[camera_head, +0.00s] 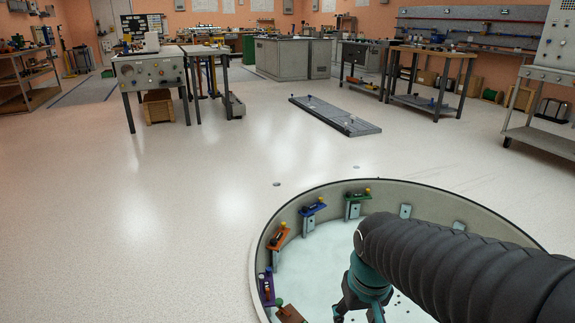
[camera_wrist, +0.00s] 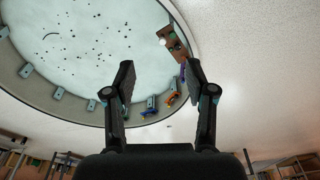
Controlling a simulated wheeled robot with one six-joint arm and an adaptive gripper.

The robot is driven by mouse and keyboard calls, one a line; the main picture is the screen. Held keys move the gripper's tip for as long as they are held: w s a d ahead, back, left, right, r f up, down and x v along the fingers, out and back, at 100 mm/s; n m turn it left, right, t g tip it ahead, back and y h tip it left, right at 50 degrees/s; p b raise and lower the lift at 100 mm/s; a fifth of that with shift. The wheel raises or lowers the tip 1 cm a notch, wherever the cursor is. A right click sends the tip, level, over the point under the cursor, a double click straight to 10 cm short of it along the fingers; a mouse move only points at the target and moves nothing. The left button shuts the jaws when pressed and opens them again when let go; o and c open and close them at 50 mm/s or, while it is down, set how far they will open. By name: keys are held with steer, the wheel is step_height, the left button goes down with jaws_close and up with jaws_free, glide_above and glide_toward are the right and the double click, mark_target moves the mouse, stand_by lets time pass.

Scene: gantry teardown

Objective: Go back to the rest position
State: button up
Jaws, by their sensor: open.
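My gripper (camera_head: 362,300) hangs from my dark ribbed arm over the round, low-walled ring (camera_head: 400,187) in the head view. In the wrist view my gripper (camera_wrist: 160,85) shows both fingers spread wide with nothing between them. The ring also shows in the wrist view (camera_wrist: 60,121), with its pale floor (camera_wrist: 80,60) beyond the fingers. My arm hides the ring's right side in the head view.
A grey floor panel (camera_head: 335,114) and workbenches (camera_head: 152,72) stand farther back. Open floor (camera_head: 150,220) lies left.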

steer(key=s+d+r+t+p, duration=0.1)
steer(key=s+r+t, duration=0.1)
steer(key=r, duration=0.3)
steer(key=s+d+r+m+t+p, duration=0.1)
steer(key=s+d+r+p, duration=0.1)
steer(key=s+r, duration=0.2)
steer(key=shift+r+t, duration=0.4)
steer(key=shift+r, duration=0.8)
steer(key=shift+s, duration=0.1)
stand_by(1.5)
